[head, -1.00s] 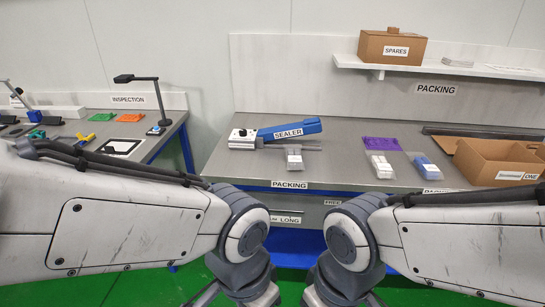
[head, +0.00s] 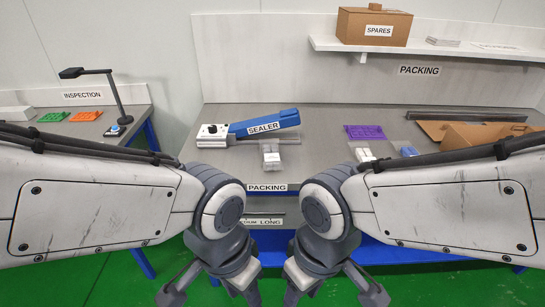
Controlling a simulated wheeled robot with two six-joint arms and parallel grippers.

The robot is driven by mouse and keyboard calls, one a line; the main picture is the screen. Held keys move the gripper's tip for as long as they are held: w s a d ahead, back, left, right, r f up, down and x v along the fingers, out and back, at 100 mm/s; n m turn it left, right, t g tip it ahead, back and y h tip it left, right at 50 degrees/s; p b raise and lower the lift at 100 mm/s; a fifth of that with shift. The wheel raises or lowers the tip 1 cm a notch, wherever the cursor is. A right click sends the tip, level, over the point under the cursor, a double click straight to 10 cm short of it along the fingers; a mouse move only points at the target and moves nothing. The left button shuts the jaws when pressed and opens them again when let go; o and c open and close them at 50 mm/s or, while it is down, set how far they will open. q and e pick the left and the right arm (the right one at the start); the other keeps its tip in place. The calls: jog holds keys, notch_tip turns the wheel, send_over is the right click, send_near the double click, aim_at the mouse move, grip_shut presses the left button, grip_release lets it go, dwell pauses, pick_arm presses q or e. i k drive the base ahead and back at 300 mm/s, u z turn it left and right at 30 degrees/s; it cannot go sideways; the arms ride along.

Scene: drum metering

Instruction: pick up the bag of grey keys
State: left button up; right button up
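A small clear bag with grey contents, the bag of grey keys (head: 271,158), lies on the grey packing bench (head: 320,135) in the head view. It is at the sealer's front edge, just behind the PACKING label. My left gripper (head: 211,294) and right gripper (head: 330,293) hang low at the bottom of the view, in front of the bench and apart from the bag. Their fingers are spread, with nothing seen between them; the lowest parts are cut off by the frame.
The blue and white sealer (head: 262,126) stands behind the bag. To the right are a white-filled bag (head: 362,153), a blue-filled bag (head: 407,150), a purple mat (head: 365,132) and an open cardboard box (head: 470,134). A shelf (head: 420,50) hangs above. An inspection bench (head: 75,128) is left.

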aim_at(271, 154)
jog(key=i, duration=1.05)
jog(key=u, duration=0.55)
